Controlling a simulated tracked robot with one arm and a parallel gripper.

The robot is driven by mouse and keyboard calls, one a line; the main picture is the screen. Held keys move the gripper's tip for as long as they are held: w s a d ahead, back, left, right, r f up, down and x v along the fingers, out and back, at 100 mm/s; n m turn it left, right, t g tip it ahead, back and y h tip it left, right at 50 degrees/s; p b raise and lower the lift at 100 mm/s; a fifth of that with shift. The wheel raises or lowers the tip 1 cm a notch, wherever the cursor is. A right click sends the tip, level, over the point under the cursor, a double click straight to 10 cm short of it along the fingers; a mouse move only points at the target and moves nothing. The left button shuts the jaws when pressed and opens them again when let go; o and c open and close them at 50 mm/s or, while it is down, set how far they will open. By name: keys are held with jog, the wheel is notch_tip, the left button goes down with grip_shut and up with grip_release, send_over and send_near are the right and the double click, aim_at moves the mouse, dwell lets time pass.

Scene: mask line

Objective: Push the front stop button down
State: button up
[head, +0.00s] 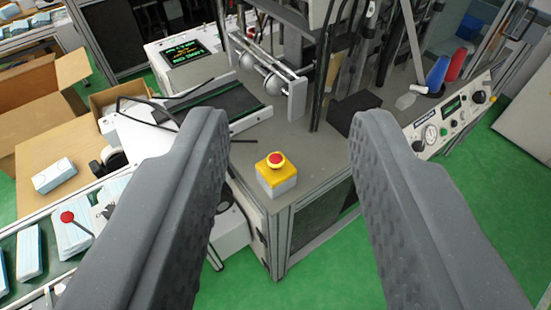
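The front stop button (276,160) is a red cap on a yellow-topped box (276,178) with a pale lower part. The box sits on the near corner of the grey machine top (318,160). My gripper (285,140) is open and empty, its two grey textured fingers wide apart. In the picture the button lies between the fingers, nearer the left one. The fingers look nearer to the camera than the button, and I see no contact. The exact gap cannot be told.
A control panel (448,117) with a gauge and knobs stands at right. A roller unit (268,75) and dark posts rise behind the button. A red ball-topped lever (68,217) and mask packs (30,250) are at left. Green floor (335,265) is clear in front.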

grip_shut()
dwell(1.5)
